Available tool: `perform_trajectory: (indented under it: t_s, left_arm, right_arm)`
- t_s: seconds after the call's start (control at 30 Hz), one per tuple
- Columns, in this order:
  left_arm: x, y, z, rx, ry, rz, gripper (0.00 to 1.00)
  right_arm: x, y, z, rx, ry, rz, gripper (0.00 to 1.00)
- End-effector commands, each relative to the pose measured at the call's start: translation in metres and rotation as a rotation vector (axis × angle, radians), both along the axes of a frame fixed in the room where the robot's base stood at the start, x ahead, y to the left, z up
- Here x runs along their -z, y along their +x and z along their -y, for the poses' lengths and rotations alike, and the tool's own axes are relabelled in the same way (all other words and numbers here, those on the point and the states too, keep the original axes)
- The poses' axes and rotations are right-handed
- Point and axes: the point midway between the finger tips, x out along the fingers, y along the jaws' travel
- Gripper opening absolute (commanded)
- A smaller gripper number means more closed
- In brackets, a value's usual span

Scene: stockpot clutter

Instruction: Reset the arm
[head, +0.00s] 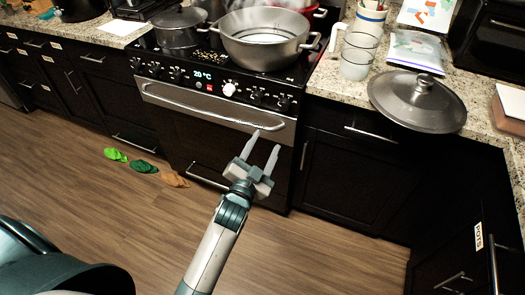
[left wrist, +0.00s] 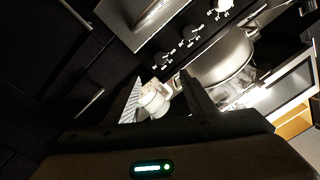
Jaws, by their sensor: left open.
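My left gripper (head: 266,141) is in front of the stove's oven door in the head view, with its two fingers spread and nothing between them. The fingers also show apart in the left wrist view (left wrist: 160,92), with a white cup-like thing (left wrist: 154,100) seen beyond them. My right gripper is in neither view. A large open metal stockpot (head: 264,42) stands on the stove (head: 215,95), well beyond the gripper. A pot also shows in the left wrist view (left wrist: 222,62).
A metal lid (head: 416,100) lies on the right counter, its edge near the counter's front. Clear cups (head: 358,55) and a plastic bag (head: 412,50) are behind it. A smaller lidded pot (head: 180,28) is on the stove's left. Green and brown items (head: 145,167) lie on the floor.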

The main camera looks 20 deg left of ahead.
Motion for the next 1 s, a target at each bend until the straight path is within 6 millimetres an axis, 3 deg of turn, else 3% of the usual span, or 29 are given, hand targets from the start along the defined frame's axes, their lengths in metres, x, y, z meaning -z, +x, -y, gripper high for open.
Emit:
perform_trajectory:
  t_s: [0.2,0.77,0.87,1.0]
  left_arm:
    - [0.001,-0.014,0.000,-0.001,0.000,-0.001,0.50]
    - [0.001,-0.014,0.000,0.000,-0.001,-0.001,0.50]
    - [0.009,-0.015,0.002,0.004,-0.007,-0.014,0.50]
    - [0.040,-0.018,0.008,0.021,-0.035,-0.068,0.50]
  right_arm:
    - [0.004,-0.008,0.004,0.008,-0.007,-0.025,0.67]
    - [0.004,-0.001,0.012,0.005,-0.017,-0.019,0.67]
    - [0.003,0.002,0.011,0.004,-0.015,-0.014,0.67]
    - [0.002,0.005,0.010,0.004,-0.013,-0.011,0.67]
